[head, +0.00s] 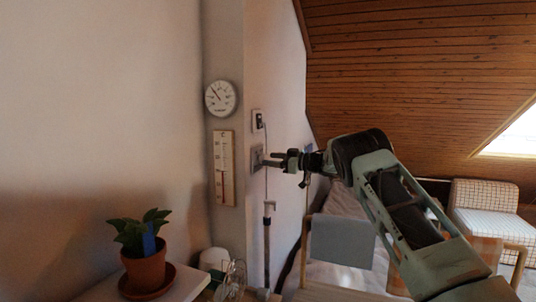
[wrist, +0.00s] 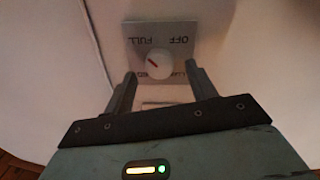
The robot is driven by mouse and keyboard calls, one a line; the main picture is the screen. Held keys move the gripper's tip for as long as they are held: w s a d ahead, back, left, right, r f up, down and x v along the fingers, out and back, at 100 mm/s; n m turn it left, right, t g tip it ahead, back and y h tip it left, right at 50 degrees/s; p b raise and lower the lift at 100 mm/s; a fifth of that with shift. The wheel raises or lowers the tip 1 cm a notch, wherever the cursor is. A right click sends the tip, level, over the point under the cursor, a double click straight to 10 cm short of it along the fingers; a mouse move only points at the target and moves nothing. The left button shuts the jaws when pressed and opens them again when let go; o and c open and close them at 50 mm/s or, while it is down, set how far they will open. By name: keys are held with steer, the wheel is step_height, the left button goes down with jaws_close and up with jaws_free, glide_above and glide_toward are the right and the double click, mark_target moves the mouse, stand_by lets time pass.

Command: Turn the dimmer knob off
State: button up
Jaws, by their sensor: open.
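The dimmer knob (wrist: 159,64) is a small round white knob with a red mark on its left side. It sits on a grey wall plate (wrist: 196,32) with the words OFF and FULL, upside down in the wrist view. In the head view the plate (head: 257,158) is on the wall at the corner, partly behind my gripper. My gripper (head: 276,161) points at the plate. In the wrist view my gripper (wrist: 161,80) is open, with one finger on each side below the knob. The knob lies between and just beyond the fingertips; I see no contact.
A small white wall device (head: 258,120) with a cord is above the plate. A round dial (head: 220,98) and a thermometer (head: 225,168) hang to the left. A potted plant (head: 144,266) stands at lower left. A chair (head: 342,241) is below my arm.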

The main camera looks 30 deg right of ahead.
steer(key=shift+p+x, duration=0.3)
steer(key=shift+x, duration=0.9)
steer(key=c, duration=1)
steer(key=shift+f+b, duration=0.15)
steer(key=shift+b, duration=0.3)
